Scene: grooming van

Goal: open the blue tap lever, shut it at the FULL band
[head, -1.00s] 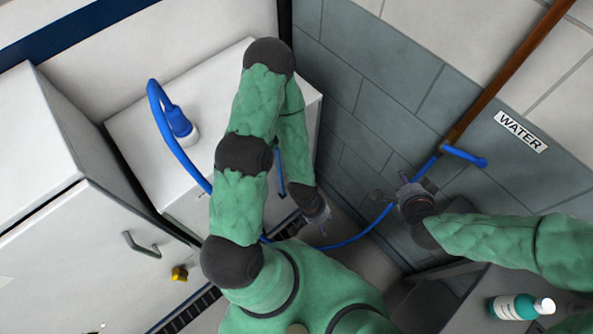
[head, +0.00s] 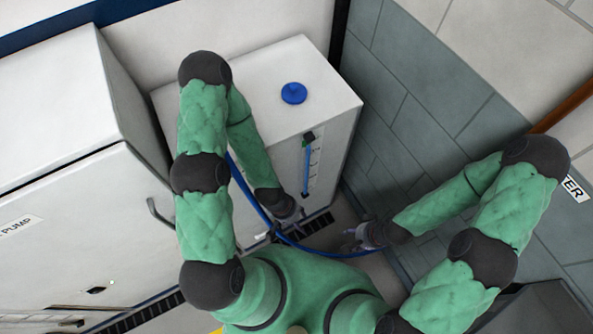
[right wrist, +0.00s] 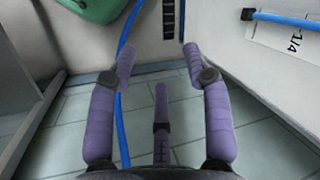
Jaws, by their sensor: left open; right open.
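The blue tap lever is not visible; my right arm covers the part of the wall by the copper pipe (head: 565,105). The white tank (head: 345,110) has an upright gauge (head: 306,170) on its front. Its blue column reaches close to a dark green mark at the top. The gauge's lower end, marked 1/4, shows in the right wrist view (right wrist: 285,18). My right gripper (head: 350,236) is open and empty, low in front of the tank; its fingers also show in the right wrist view (right wrist: 159,70). My left gripper (head: 298,216) is open at the tank's foot.
A blue hose (head: 325,253) runs low past both grippers; it passes behind a right finger in the wrist view (right wrist: 121,130). A blue cap (head: 293,93) sits on the tank. A white cabinet (head: 95,230) stands left, a grey tiled wall (head: 430,130) right.

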